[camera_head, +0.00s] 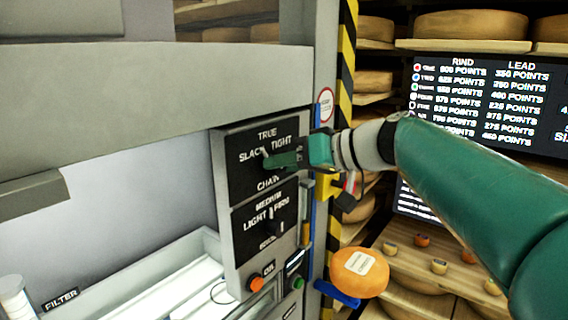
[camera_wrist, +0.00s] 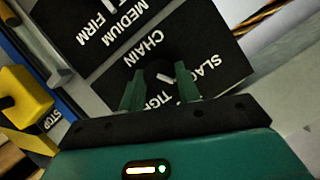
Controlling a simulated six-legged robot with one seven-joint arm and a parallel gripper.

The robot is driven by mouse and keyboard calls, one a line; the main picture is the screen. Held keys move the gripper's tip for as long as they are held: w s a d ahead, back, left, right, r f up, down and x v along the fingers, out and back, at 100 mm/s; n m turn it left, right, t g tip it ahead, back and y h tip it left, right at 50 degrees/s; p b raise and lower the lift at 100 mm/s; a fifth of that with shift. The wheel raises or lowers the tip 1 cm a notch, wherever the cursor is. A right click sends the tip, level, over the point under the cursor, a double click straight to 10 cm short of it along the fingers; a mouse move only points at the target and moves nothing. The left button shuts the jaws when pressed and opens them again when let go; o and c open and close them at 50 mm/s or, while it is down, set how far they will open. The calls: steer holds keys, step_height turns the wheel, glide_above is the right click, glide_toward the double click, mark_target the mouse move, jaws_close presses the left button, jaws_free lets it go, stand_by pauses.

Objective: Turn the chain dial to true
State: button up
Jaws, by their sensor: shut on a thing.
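The chain dial is the upper black panel (camera_head: 247,182), marked TRUE at the top, SLACK at left, TIGHT at right and CHAIN below. My gripper (camera_head: 270,160) reaches in from the right and is shut on its knob, covering most of it in the head view. In the wrist view my gripper's two fingers (camera_wrist: 160,90) stand on either side of the dark chain knob (camera_wrist: 158,70), which bears a short pale mark. The wrist view is turned, with CHAIN on the left and SLACK on the right; TRUE is not readable there. I cannot tell exactly which word the knob points to.
Below is a second dial (camera_head: 270,218), marked LIGHT, MEDIUM and FIRM. An orange button (camera_head: 256,284) and a green button (camera_head: 298,283) sit lower. A yellow part (camera_head: 326,186) stands close beside my gripper. Shelves of cheese wheels (camera_head: 470,25) and a points board (camera_head: 490,100) are at right.

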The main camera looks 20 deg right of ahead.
steer(key=m+y, duration=0.1)
steer(key=m, duration=0.1)
steer(key=m+y, duration=0.1)
steer(key=m, duration=0.1)
steer(key=shift+d+f+g, duration=0.1)
steer(key=shift+d+g, duration=0.1)
steer(key=shift+g, duration=0.2)
steer(key=shift+m+y, duration=0.3)
steer(key=shift+y, duration=0.1)
steer(key=o, duration=1)
steer(key=shift+d, duration=0.1)
steer(key=shift+c, duration=0.2)
steer(key=shift+w, duration=0.1)
steer(key=v, duration=1.3)
steer(key=shift+s+d, duration=0.2)
steer(key=shift+s, duration=0.05)
